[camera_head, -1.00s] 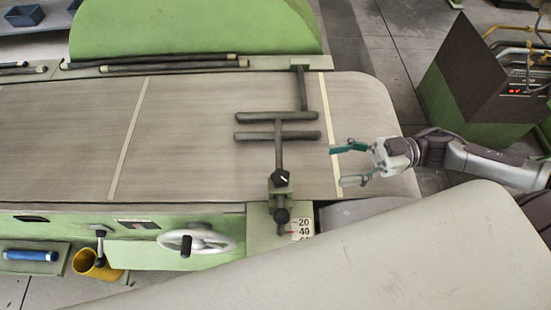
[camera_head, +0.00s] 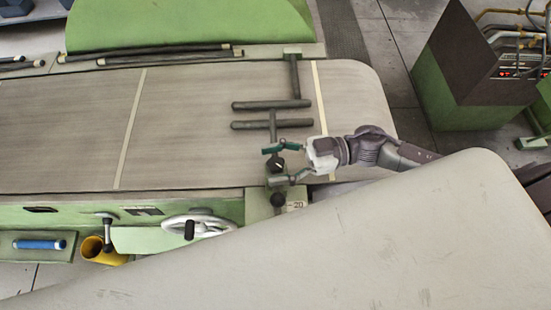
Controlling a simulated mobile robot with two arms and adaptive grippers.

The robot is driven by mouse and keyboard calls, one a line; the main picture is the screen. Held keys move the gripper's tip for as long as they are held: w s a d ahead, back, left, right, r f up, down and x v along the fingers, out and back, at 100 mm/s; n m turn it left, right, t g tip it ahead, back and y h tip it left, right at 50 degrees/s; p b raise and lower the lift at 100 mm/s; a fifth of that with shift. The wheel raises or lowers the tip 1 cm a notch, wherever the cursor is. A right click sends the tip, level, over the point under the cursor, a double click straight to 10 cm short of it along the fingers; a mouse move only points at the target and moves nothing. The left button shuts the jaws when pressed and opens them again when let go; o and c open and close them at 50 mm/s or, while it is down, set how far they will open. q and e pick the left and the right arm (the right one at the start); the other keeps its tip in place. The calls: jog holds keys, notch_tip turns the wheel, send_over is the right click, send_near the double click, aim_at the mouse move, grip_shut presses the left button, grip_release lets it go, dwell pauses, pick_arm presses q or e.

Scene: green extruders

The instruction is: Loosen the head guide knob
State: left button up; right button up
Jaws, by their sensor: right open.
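The head guide (camera_head: 271,124) is a dark frame of bars lying over the grey belt table. A dark knob with a white mark (camera_head: 277,164) sits at the guide's front end, on a green bracket. A second, round dark knob (camera_head: 278,200) is just in front of it, beside a number scale. My right gripper (camera_head: 271,166) comes in from the right and is open, with its teal-tipped fingers to the far and near sides of the marked knob. I cannot tell whether they touch it. My left gripper is not in view.
A large pale panel (camera_head: 400,240) covers the lower right, close to my right arm. A white handwheel (camera_head: 199,225), a lever (camera_head: 108,230) and a yellow cup (camera_head: 92,247) are at the front left. A green and brown cabinet (camera_head: 470,80) stands at the right.

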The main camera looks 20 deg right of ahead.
jog(key=c, duration=1.2)
jog(key=shift+o, duration=0.2)
jog(key=shift+g, duration=0.3)
jog(key=n+g+b, duration=0.2)
jog(key=g, duration=0.1)
jog(key=n+g+b, duration=0.2)
jog(key=g, duration=0.1)
jog(key=shift+w+f, duration=0.1)
jog(key=shift+f, duration=0.05)
jog(key=n+g+h+b, duration=0.1)
jog(key=n+g, duration=0.1)
jog(key=n+g+h+b, duration=0.1)
jog(key=g, duration=0.2)
jog(key=shift+n+h+b, duration=0.3)
jog(key=shift+n+b, duration=0.05)
jog(key=shift+n, duration=0.05)
jog(key=shift+n+g+h+b, duration=0.4)
jog(key=shift+n+g, duration=0.1)
jog(key=shift+g, duration=0.5)
jog(key=shift+r, duration=0.2)
